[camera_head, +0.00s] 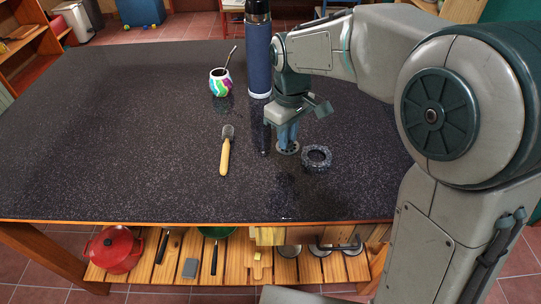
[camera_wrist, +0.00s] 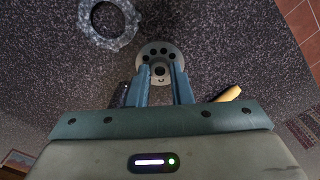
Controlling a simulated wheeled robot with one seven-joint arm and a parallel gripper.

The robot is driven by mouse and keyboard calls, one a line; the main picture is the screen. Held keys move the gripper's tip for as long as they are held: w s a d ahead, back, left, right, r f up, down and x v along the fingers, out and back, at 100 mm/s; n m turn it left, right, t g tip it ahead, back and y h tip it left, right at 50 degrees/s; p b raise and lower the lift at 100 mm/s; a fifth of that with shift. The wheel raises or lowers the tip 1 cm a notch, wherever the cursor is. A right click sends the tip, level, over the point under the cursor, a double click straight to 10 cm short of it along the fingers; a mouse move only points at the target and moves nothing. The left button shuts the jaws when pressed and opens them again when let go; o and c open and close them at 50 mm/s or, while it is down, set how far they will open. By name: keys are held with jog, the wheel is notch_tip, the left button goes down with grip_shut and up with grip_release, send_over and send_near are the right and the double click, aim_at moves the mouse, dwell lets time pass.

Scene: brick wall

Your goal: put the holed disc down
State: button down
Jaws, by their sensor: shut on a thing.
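The holed disc (camera_head: 288,150) is a small pale grey disc with several dark holes. It also shows in the wrist view (camera_wrist: 146,49), at the fingertips. My gripper (camera_head: 287,142) points down over the dark speckled counter, its blue fingers closed on the disc; in the wrist view (camera_wrist: 160,75) the fingers flank its near part. The disc is at or just above the counter; I cannot tell whether it touches. The counter (camera_head: 120,150) is bare around it, apart from a ring close by.
A grey speckled ring (camera_head: 308,165) lies just right of the disc. A wooden-handled brush (camera_head: 224,158) lies to the left. A tall blue flask (camera_head: 258,60) and a colourful cup (camera_head: 220,84) with a straw stand behind. The counter's left side is clear.

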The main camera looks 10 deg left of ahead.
jog(key=a+f, duration=0.1)
jog(key=s+a, duration=0.1)
jog(key=a+f, duration=0.1)
jog(key=shift+s+a+f, duration=0.35)
jog(key=shift+a, duration=0.05)
jog(key=shift+f+p, duration=0.35)
jog(key=shift+f, duration=1.55)
jog(key=c, duration=1.3)
grip_release()
jog(key=shift+r, duration=0.1)
notch_tip(320, 180, up, 12)
